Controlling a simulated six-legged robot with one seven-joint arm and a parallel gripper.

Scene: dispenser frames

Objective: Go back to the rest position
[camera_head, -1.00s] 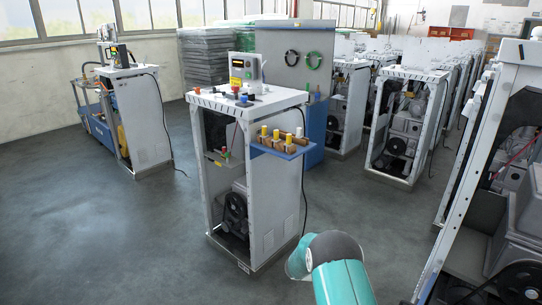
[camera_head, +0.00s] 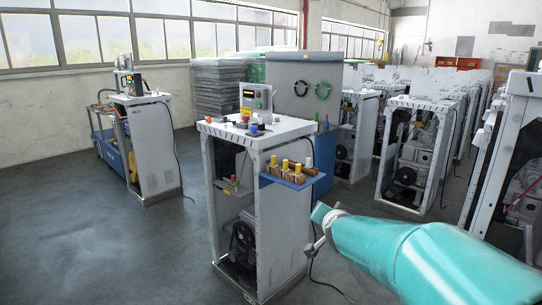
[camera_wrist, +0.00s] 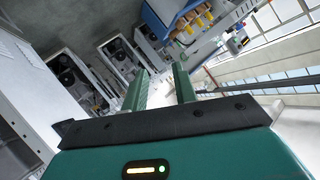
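My gripper (camera_head: 316,229) is at the end of my teal arm in the head view, in front of and to the right of the nearest dispenser frame (camera_head: 211,200). In the wrist view my gripper (camera_wrist: 161,76) shows two green fingers standing apart with nothing between them. The wrist view is tilted. The frame's blue shelf (camera_head: 296,183) carries several yellow-topped brown parts (camera_head: 286,166). The shelf also shows in the wrist view (camera_wrist: 160,18), beyond the fingertips. In the head view I cannot tell whether there is a gap between gripper and frame.
Another dispenser frame (camera_head: 157,150) stands at the left beside a blue cart (camera_head: 108,145). Rows of dispenser frames (camera_head: 411,155) fill the right, one close at the right edge (camera_head: 510,170). The grey floor (camera_head: 90,245) at the front left is clear.

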